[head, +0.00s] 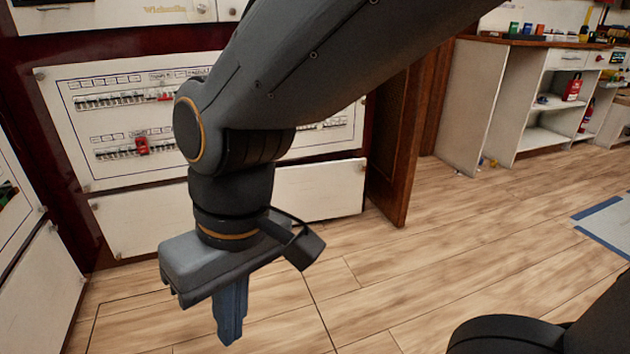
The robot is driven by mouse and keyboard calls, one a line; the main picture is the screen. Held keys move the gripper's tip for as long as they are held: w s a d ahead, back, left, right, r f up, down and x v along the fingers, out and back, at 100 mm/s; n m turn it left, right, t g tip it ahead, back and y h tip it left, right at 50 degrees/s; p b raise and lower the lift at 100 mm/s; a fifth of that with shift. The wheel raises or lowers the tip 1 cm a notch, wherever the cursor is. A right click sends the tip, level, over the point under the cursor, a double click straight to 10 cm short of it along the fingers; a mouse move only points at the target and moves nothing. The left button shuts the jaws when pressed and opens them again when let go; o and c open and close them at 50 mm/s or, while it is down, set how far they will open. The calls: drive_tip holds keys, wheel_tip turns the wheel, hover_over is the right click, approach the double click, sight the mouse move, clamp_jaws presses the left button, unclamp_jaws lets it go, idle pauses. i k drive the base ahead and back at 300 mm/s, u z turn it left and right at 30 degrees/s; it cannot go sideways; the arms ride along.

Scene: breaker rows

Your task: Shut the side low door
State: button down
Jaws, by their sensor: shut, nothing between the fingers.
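On the side unit at the left edge, a low white door (42,292) with a small knob shows below a framed panel. It is cut off by the picture edge, and I cannot tell whether it is fully closed or slightly ajar. My gripper (231,325) points down, shut and empty, in front of the breaker cabinet and above the wooden floor. It is to the right of the side low door and apart from it. My arm hides the middle of the cabinet.
The breaker panel (118,100) has rows of switches with red parts. Below it is a long white low panel (140,222). A brown wooden door or board (392,150) stands out right of the cabinet. A white shelf unit (485,105) stands at the back right. Floor (450,260) is clear.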

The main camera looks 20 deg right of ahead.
sight(329, 190)
drive_tip(key=u, duration=0.4)
drive_tip(key=k, duration=1)
drive_tip(key=z, duration=0.2)
drive_tip(key=i, duration=0.6)
drive_tip(key=z, duration=0.55)
drive_tip(key=i, duration=1.05)
drive_tip(key=u, duration=0.4)
